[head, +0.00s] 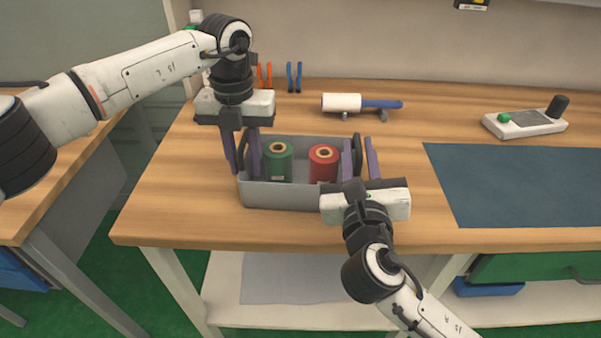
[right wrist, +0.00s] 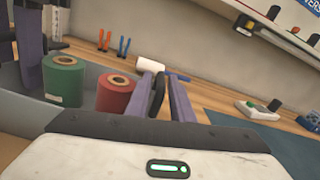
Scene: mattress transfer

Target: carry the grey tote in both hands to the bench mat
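The grey tote (head: 290,196) sits on the wooden bench with a green spool (head: 278,164) and a red spool (head: 323,166) inside. My left gripper (head: 242,162) points down at the tote's left end, its fingers apart on either side of the end wall. My right gripper (head: 359,162) is at the right end, fingers apart. In the right wrist view the black right handle (right wrist: 157,96) stands between the purple fingers, with a gap visible. The left handle is mostly hidden. The dark blue bench mat (head: 520,185) lies to the right, bare.
A white roller with a blue handle (head: 380,104) lies behind the tote. A white device with a black knob (head: 524,122) stands behind the mat. Orange pliers (head: 264,76) and blue pliers (head: 294,78) are at the back wall. Bench between tote and mat is clear.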

